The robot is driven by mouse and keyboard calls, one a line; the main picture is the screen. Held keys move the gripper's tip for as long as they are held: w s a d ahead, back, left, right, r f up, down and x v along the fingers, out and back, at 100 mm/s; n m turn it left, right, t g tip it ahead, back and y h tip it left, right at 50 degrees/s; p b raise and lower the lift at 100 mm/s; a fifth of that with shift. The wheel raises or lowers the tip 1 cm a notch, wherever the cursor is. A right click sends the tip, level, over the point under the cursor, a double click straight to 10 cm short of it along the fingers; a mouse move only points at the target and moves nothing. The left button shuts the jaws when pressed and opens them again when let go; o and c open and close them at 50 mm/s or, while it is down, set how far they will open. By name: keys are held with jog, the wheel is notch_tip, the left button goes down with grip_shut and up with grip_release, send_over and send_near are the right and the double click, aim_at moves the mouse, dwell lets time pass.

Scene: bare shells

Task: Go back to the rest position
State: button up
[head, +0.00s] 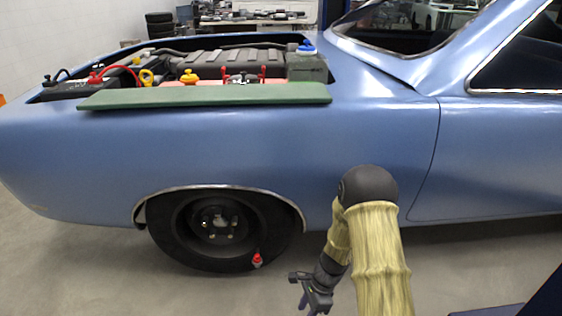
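My arm, in a tan sleeve with a dark joint at the top, hangs in front of the blue car's side at the lower middle right. My gripper (308,301) is at its lower end, pointing down beside the front wheel, near the bottom edge. Its fingers are small and dark with a purplish tint, and partly hidden, so I cannot tell if they are open or shut. I see nothing clearly held in it.
The blue car (375,130) fills the view, its engine bay (215,65) open. A green board (205,95) lies along the fender edge. A small red object (257,260) shows at the wheel (165,232). Grey floor (70,270) is clear at lower left.

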jog(key=s+d+r+n+t+h, duration=0.1)
jog(key=s+d+r+n+t, duration=0.25)
jog(key=r, duration=0.55)
jog(key=s+d+r+n+h+p, duration=0.1)
jog(key=s+d+r+n+h, duration=0.1)
jog(key=s+r+n, duration=0.4)
jog(key=s+d+r+n+t+h, duration=0.1)
jog(key=s+d+r+n, duration=0.1)
jog(key=r+n, duration=0.65)
notch_tip(320, 180, up, 41)
jog(key=m+p, duration=0.2)
jog(key=p, duration=3.6)
jog(key=shift+w+f, duration=0.2)
jog(key=shift+w, duration=0.05)
jog(key=shift+f, duration=0.1)
